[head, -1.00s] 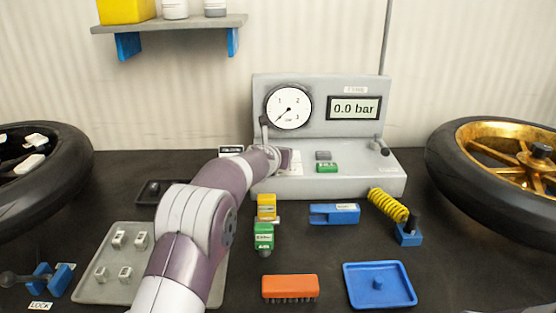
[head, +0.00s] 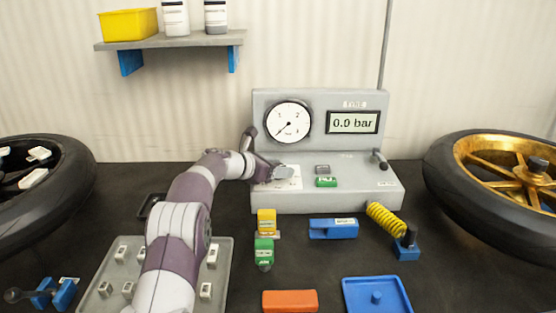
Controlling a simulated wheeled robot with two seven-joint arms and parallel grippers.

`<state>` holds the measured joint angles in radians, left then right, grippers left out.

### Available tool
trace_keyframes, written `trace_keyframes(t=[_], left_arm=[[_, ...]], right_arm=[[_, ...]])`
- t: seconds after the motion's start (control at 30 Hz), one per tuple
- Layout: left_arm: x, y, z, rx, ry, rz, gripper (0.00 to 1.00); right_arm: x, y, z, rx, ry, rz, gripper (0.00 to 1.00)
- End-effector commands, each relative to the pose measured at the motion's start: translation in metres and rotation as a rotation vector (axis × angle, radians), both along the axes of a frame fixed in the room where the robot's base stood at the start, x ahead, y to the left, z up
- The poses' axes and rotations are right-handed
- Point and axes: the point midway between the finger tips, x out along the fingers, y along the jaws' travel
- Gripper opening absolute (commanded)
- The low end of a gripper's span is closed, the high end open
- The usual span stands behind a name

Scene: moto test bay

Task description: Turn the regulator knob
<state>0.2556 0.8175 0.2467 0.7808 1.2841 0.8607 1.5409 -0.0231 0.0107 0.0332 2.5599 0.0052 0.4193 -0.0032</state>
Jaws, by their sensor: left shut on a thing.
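The grey test console (head: 330,200) stands at the back middle of the bench. Its round gauge (head: 288,122) has the needle low on the left, near zero, and its display (head: 352,123) reads 0.0 bar. My left gripper (head: 278,171) is low over the left part of the console's top, at a white marked plate (head: 292,184). It is shut on the regulator knob, which is mostly hidden by the hand. My right gripper is out of view.
A black-handled lever (head: 379,160) and a green block (head: 326,182) are on the console. Wheels flank the bench, the gold-rimmed one (head: 505,175) at right. A yellow spring (head: 385,219), blue block (head: 333,228), orange brush (head: 290,301) and blue tray (head: 350,296) lie in front.

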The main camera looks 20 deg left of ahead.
Motion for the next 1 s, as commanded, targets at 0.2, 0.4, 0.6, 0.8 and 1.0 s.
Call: trace_keyframes(t=[0.2,0.4,0.6,0.8,1.0], left_arm=[[0.0002,0.0002,0.0011,0.000,-0.001,-0.029,0.24],[0.0001,0.0002,0.0000,0.000,-0.001,-0.032,0.24],[0.0001,0.0000,0.0000,0.000,-0.002,-0.031,0.65],[0.0002,0.0000,-0.0002,0.000,0.000,-0.030,0.76],[-0.0002,-0.0001,0.0025,0.000,0.000,-0.030,0.76]], right_arm=[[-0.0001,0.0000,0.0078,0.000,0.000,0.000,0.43],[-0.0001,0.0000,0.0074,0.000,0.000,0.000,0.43],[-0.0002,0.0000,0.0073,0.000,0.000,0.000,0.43],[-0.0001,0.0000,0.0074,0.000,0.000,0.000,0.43],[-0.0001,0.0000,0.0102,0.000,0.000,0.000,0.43]])
